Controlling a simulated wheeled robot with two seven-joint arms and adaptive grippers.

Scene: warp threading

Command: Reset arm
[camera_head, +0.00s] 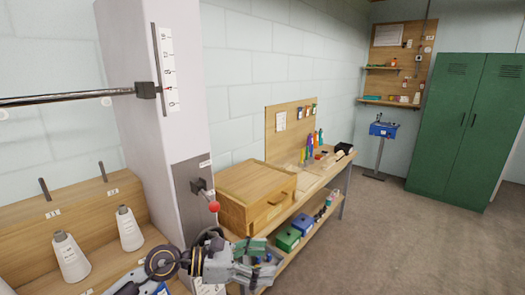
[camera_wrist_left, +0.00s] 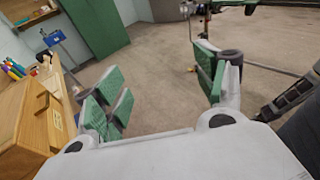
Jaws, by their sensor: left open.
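My left gripper (camera_head: 256,262) shows at the bottom of the head view, in front of the wooden workbench. Its green-padded fingers are spread apart with nothing between them. In the left wrist view, the open left gripper (camera_wrist_left: 162,82) has bare grey floor beyond its fingers. The fingers are apart from the wooden box to their left in that view. I do not make out my right gripper in either view.
A wooden box (camera_head: 257,194) sits on the workbench near my left gripper. A white column (camera_head: 183,75) with a red-knobbed lever stands left of it. White spools (camera_head: 130,229) are on the left. Green lockers (camera_head: 466,130) stand far right, with open floor (camera_head: 400,240) before them.

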